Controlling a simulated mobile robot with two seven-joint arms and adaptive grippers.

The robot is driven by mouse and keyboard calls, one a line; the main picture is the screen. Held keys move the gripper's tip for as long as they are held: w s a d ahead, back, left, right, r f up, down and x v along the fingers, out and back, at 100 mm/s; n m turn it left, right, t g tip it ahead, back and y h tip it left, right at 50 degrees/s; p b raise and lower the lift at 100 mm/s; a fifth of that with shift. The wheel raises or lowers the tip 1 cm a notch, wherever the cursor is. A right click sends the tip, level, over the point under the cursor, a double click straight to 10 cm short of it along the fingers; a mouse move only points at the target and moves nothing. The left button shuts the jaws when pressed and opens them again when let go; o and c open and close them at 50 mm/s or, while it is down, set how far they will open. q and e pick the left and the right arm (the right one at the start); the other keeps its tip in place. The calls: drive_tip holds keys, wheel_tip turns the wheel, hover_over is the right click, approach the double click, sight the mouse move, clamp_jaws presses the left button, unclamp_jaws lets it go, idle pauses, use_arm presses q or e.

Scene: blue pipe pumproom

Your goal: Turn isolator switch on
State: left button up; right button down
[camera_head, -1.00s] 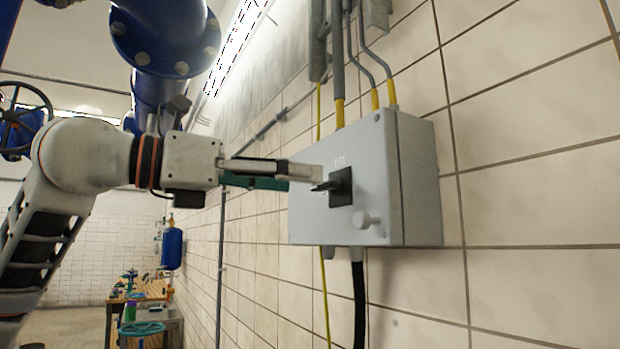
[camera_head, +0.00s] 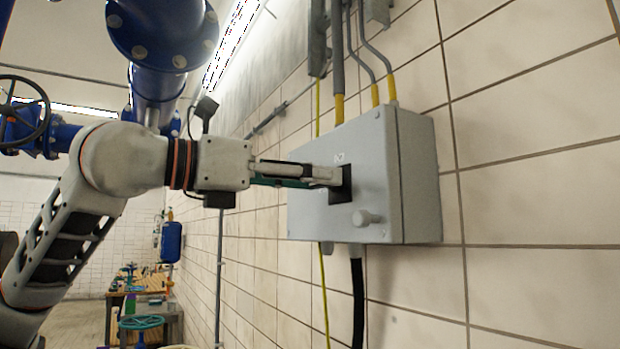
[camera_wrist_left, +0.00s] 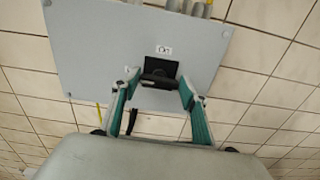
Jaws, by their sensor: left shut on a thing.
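The isolator switch (camera_head: 342,195) is a black handle on a square black plate, on the front of a grey wall box (camera_head: 307,221). In the left wrist view the black handle (camera_wrist_left: 158,81) lies across the space between my fingers, below a small label that seems to read "On". My left gripper (camera_head: 332,177) reaches in from the left with its fingertips at the switch, hiding most of the handle. In the left wrist view my left gripper (camera_wrist_left: 159,85) has a fingertip at each end of the handle and is shut on it. My right gripper is not in view.
Conduits (camera_head: 338,65) enter the box top, and a black cable (camera_head: 357,295) hangs below. The tiled wall (camera_head: 530,200) right of the box is clear. Blue pipework (camera_head: 160,35) hangs above my left arm.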

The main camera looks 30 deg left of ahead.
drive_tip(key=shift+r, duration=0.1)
use_arm(q)
drive_tip(key=shift+s+d+f+m+p, duration=0.15)
drive_tip(key=shift+m+p, duration=0.4)
drive_tip(key=shift+m, duration=3.8)
drive_tip(key=shift+w+d+f+m+p, duration=0.1)
drive_tip(key=shift+m+p, duration=0.4)
drive_tip(key=shift+m, duration=3.85)
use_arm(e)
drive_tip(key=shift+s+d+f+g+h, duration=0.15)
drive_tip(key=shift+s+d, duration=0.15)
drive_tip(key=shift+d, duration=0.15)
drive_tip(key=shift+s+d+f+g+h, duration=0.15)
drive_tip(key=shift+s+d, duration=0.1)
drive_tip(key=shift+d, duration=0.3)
use_arm(q)
drive_tip(key=o, duration=1.1)
drive_tip(key=shift+s, duration=0.1)
